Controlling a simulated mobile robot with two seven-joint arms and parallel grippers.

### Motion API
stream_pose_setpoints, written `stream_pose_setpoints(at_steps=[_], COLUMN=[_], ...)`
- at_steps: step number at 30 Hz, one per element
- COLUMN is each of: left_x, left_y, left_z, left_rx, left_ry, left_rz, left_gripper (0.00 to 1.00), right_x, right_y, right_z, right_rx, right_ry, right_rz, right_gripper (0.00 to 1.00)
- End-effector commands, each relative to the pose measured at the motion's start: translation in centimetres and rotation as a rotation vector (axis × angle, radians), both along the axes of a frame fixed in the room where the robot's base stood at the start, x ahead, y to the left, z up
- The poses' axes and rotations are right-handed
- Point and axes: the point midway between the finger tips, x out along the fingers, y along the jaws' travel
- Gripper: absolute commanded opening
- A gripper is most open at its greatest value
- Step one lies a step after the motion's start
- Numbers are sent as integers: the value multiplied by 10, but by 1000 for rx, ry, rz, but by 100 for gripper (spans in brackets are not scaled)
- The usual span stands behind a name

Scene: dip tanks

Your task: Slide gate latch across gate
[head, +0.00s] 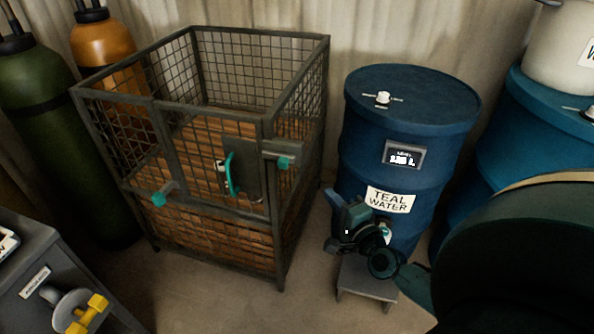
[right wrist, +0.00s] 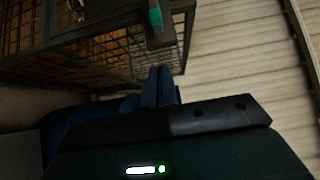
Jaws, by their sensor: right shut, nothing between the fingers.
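The wire mesh cage (head: 278,235) stands left of centre with its gate on the near side. The gate carries a curved teal handle (head: 231,174) on a dark plate. A grey latch bar with a teal end (head: 285,162) sits at the gate's right edge, by the corner post. A teal-ended bar, apparently this latch, shows at the top of the right wrist view (right wrist: 155,17). My right gripper (head: 334,197) is right of the cage, in front of the blue drum, apart from the latch. Its fingers (right wrist: 159,86) are shut and empty. My left gripper is out of view.
Another teal-tipped part (head: 160,196) is low on the cage's left. The blue TEAL WATER drum (head: 410,110) stands to the right, with a small stand (head: 366,278) before it. Gas cylinders (head: 45,150) are left; a grey unit (head: 40,265) is lower left.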

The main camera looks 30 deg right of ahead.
Motion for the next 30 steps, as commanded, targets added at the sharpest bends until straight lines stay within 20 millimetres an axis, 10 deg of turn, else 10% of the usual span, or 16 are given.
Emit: stream_pose_setpoints(at_steps=[16, 30], left_x=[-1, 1], left_y=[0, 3], left_z=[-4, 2], left_rx=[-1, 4], left_ry=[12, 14], left_rz=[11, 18], left_gripper=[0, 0], right_x=[101, 126], right_y=[-8, 19], right_z=[1, 0], right_rx=[0, -1], right_ry=[-3, 1], right_rz=[0, 1], right_gripper=[0, 0])
